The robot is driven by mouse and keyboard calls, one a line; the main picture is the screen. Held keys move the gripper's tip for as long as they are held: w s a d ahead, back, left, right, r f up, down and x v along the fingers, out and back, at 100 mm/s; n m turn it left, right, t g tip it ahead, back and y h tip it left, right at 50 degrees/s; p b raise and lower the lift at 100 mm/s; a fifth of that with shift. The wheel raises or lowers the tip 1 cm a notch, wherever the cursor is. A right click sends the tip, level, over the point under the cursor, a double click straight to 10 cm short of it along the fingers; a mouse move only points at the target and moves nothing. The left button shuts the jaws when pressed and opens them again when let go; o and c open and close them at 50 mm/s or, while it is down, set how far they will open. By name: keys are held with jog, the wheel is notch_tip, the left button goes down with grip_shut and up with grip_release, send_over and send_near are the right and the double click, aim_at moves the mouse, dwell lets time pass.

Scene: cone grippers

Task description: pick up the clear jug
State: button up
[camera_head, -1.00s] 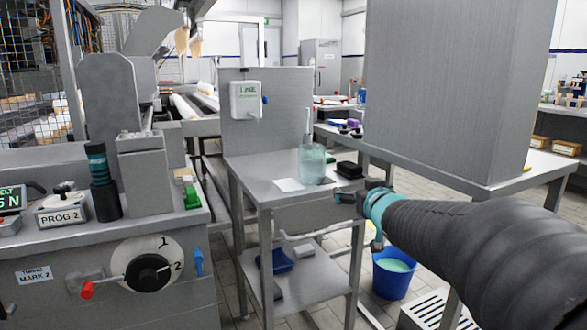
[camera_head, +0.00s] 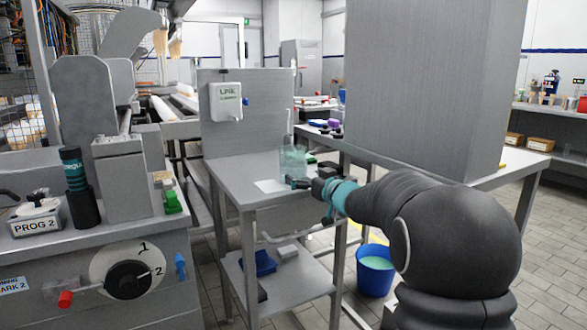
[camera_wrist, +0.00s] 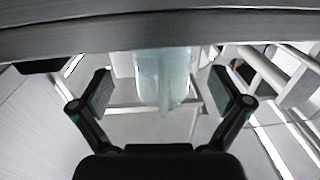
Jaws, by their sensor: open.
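The clear jug (camera_head: 293,160), tinted pale green, stands upright on the small metal table (camera_head: 226,178). A thin upright rod shows at its top. My gripper (camera_head: 308,198) is at the table's right front edge, close to the jug, and partly covers its lower part in the head view. In the wrist view the jug (camera_wrist: 163,78) appears centred between the two spread fingers of my gripper (camera_wrist: 162,92), with a visible gap on each side. I cannot tell how far it reaches between the fingers.
A white sheet (camera_head: 270,186) lies left of the jug. A back panel with a white dispenser (camera_head: 226,101) stands behind the table. A large grey cabinet (camera_head: 425,90) is at the right. A blue bucket (camera_head: 375,276) stands on the floor below my arm.

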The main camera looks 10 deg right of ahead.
aim_at(299, 155)
jog(key=shift+r+p+x, duration=0.15)
jog(key=shift+r+x, duration=0.1)
jog(key=shift+x, duration=1.2)
jog(key=shift+r+p+x, duration=0.15)
jog(key=shift+r+x, duration=0.05)
jog(key=shift+x, duration=1.2)
jog(key=shift+a, duration=0.1)
jog(key=c, duration=1.4)
jog(key=shift+r, duration=0.2)
jog(key=shift+r+p, duration=0.35)
jog(key=shift+r, duration=1.7)
jog(key=shift+w+a+r+p, duration=0.2)
jog(key=shift+w+a+r, duration=0.35)
jog(key=shift+w+r, duration=0.9)
jog(key=shift+w+a+r+p, duration=0.2)
jog(key=shift+w+a+r, duration=0.45)
jog(key=shift+w, duration=1.55)
jog(key=shift+w+a+r+p, duration=0.2)
jog(key=shift+w+a+r, duration=0.3)
jog(key=shift+w+r, duration=0.95)
